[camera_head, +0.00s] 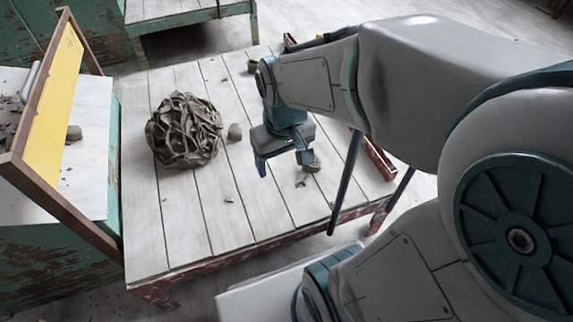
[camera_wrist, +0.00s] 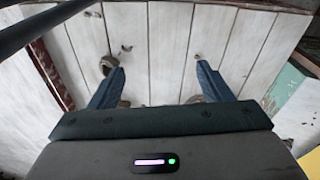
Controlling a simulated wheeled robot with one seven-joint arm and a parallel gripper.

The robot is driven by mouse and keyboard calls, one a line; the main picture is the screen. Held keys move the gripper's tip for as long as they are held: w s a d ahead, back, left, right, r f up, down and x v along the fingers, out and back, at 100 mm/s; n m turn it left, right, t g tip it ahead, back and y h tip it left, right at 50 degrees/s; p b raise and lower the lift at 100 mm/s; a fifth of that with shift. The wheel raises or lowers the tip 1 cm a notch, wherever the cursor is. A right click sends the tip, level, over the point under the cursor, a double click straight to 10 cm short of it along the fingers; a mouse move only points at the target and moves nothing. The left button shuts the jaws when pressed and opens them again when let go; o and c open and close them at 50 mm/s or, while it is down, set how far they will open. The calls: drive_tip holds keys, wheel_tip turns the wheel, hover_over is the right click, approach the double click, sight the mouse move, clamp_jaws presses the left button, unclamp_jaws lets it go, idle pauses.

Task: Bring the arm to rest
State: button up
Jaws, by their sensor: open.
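My gripper (camera_head: 285,158) is over the white plank table (camera_head: 205,225), right of its middle, with its fingers pointing down. In the wrist view my gripper (camera_wrist: 160,82) shows two blue fingers spread wide apart with nothing held between them. A small clay lump (camera_wrist: 108,65) lies on the planks beside the left fingertip in that view. Parts of another clay piece show low behind the gripper body. My arm reaches in from the right of the head view and hides part of the table's far right side.
A mesh-like ball of clay trimmings (camera_head: 185,130) sits left on the table, with a small clay lump (camera_head: 235,132) beside it. Small crumbs are scattered about. A yellow framed board (camera_head: 57,95) leans at the left by a green bench (camera_head: 60,260). Another table (camera_head: 180,12) stands behind.

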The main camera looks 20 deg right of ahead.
drive_tip(key=s+m, duration=0.1)
drive_tip(key=s, duration=0.2)
drive_tip(key=shift+s, duration=0.1)
wheel_tip(320, 180, up, 38)
drive_tip(key=t+p, duration=0.1)
drive_tip(key=p, duration=3.4)
drive_tip(key=shift+d+t, duration=0.15)
drive_tip(key=shift+t, duration=0.25)
